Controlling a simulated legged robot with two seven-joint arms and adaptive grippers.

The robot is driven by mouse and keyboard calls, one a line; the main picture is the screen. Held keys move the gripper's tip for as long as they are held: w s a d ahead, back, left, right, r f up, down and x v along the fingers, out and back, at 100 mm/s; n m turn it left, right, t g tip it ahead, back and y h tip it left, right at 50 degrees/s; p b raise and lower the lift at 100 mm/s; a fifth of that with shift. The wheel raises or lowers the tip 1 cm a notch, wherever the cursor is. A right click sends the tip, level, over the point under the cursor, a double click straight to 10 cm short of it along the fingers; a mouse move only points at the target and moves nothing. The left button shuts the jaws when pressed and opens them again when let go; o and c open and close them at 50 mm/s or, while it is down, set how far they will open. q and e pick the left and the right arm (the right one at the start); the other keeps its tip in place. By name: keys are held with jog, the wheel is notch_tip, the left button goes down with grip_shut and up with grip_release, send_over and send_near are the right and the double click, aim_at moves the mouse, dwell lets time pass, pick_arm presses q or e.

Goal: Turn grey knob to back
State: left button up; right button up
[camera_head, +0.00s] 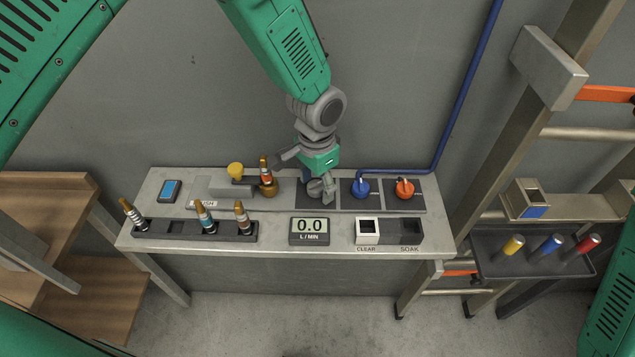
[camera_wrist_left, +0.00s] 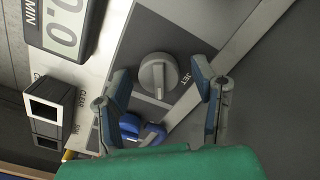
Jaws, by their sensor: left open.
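The grey knob (camera_wrist_left: 158,76) is round with a raised bar across it, on a dark panel with the word JET beside it in the left wrist view. In the head view the grey knob (camera_head: 315,188) is partly hidden by my left gripper (camera_head: 307,173). My left gripper is open, with one finger on each side of the knob in the left wrist view (camera_wrist_left: 161,74). The fingers look apart from the knob; their exact height above it is hard to tell. My right gripper is not in view.
A blue valve (camera_head: 361,188) and an orange valve (camera_head: 404,188) sit right of the knob. A brass nozzle (camera_head: 267,178) stands close on the left. A flow display (camera_head: 309,231) reads 0.0. The bench (camera_head: 160,245) holds a rack (camera_head: 175,228) with several nozzles.

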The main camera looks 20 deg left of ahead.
aim_at(317, 183)
pick_arm(q)
jog(key=shift+r, duration=0.2)
notch_tip(317, 183, up, 12)
jog(key=shift+f, duration=0.25)
jog(key=shift+w, duration=0.1)
jog(key=shift+f, duration=0.1)
